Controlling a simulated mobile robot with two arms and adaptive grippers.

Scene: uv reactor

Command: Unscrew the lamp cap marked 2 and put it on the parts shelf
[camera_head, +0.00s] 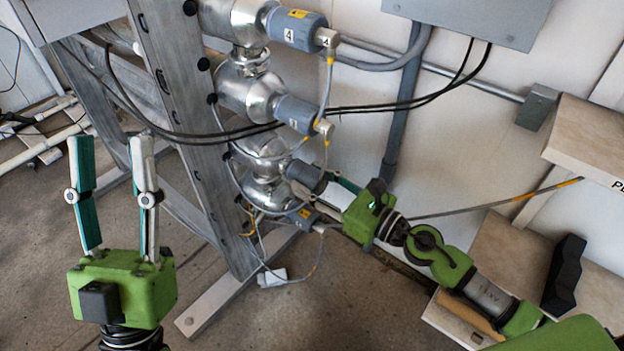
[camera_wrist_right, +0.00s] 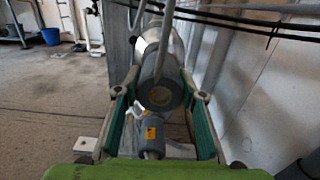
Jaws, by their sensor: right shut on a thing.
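Grey lamp caps sit on the ends of stacked silver reactor tubes in the head view. The top cap (camera_head: 297,30) is marked 4, and another cap (camera_head: 296,114) is below it. My right gripper (camera_head: 335,181) is at the third cap down (camera_head: 305,176), whose number I cannot read. In the right wrist view this cap (camera_wrist_right: 160,92) lies between the fingers of the right gripper (camera_wrist_right: 160,108), which is shut on it. The lowest cap (camera_head: 303,216) is just below; its yellow label shows in the wrist view (camera_wrist_right: 150,133). My left gripper (camera_head: 113,198) is open and empty, fingers upward.
Two pale shelves stand at the right: an upper one (camera_head: 590,145) with partly cut-off lettering and a lower one (camera_head: 515,240) bearing a black holder (camera_head: 563,272). Cables (camera_head: 400,105) hang around the caps. A grey frame post (camera_head: 185,120) stands left of the tubes.

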